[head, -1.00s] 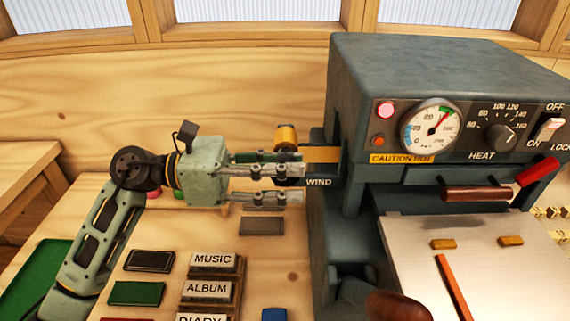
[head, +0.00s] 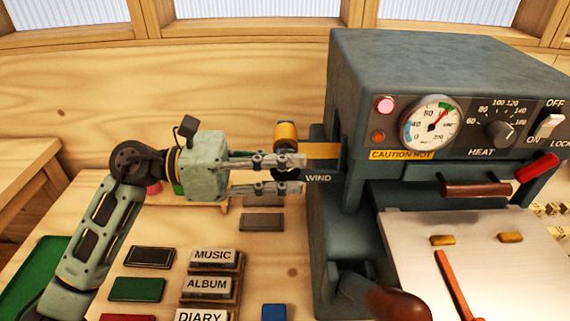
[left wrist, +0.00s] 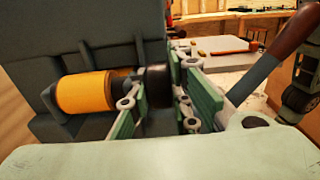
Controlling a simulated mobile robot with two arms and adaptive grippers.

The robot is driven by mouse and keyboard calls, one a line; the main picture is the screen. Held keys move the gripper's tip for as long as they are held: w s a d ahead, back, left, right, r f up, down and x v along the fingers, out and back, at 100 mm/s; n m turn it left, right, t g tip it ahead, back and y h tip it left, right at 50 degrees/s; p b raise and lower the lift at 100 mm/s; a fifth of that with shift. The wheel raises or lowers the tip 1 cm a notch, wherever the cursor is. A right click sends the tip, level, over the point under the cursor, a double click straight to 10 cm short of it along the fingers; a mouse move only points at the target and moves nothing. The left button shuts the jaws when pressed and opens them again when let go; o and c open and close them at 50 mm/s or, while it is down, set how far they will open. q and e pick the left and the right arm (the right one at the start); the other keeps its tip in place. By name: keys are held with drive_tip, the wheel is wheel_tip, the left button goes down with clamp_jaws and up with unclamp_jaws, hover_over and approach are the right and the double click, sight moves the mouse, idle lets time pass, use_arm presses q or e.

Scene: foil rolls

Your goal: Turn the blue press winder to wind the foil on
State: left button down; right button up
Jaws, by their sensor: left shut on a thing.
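The blue-grey press (head: 440,70) stands at the right with a WIND label (head: 318,178) on its left side. My left gripper (head: 297,174) reaches in from the left beside that label. In the left wrist view its fingers (left wrist: 158,95) are shut around the dark round winder knob (left wrist: 156,84). The knob is mostly hidden by the fingers in the head view. The gold foil roll (head: 286,134) sits just behind the fingers, and it also shows in the left wrist view (left wrist: 84,93). A gold foil strip (head: 323,151) runs into the press. My right gripper does not show.
The press has a gauge (head: 431,123), a heat dial (head: 498,133), a caution-hot label (head: 400,155) and a brown-handled lever (head: 395,303). A pale plate (head: 400,230) lies in front. Label blocks (head: 212,256) and coloured pads (head: 137,289) lie on the table below my left arm.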

use_arm(q)
drive_tip(key=shift+r, duration=0.1)
drive_tip(key=y+p, duration=0.2)
drive_tip(key=y, duration=0.2)
drive_tip(key=shift+r, duration=0.15)
drive_tip(key=y+p, duration=0.2)
drive_tip(key=shift+y, duration=0.4)
drive_tip(key=y+p, duration=0.1)
drive_tip(key=y, duration=0.2)
drive_tip(key=shift+d, duration=0.1)
drive_tip(key=shift+f+y, duration=0.2)
drive_tip(key=shift+y, duration=1.1)
drive_tip(key=c, duration=1.6)
unclamp_jaws()
